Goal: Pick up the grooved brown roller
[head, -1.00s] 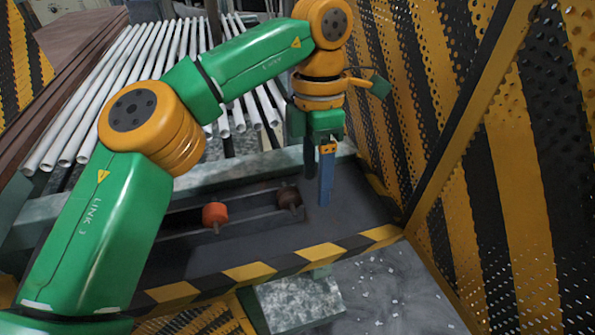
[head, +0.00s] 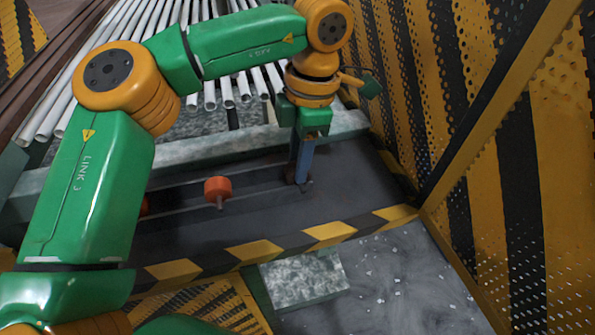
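My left gripper (head: 302,168) points down over the dark tray, at the right end of the slot that holds the rollers. Its blue-grey fingers stand at the grooved brown roller (head: 290,175). The fingers hide most of this roller; only a dark edge and a short pin by the fingertips show. I cannot tell whether the fingers touch it or how far apart they are. My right gripper is not in view.
An orange-red roller (head: 217,187) with a pin lies left of the gripper. Another red roller (head: 144,205) is mostly hidden behind my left arm. White tubes (head: 210,95) lie behind the tray. A striped perforated panel (head: 480,100) stands close on the right.

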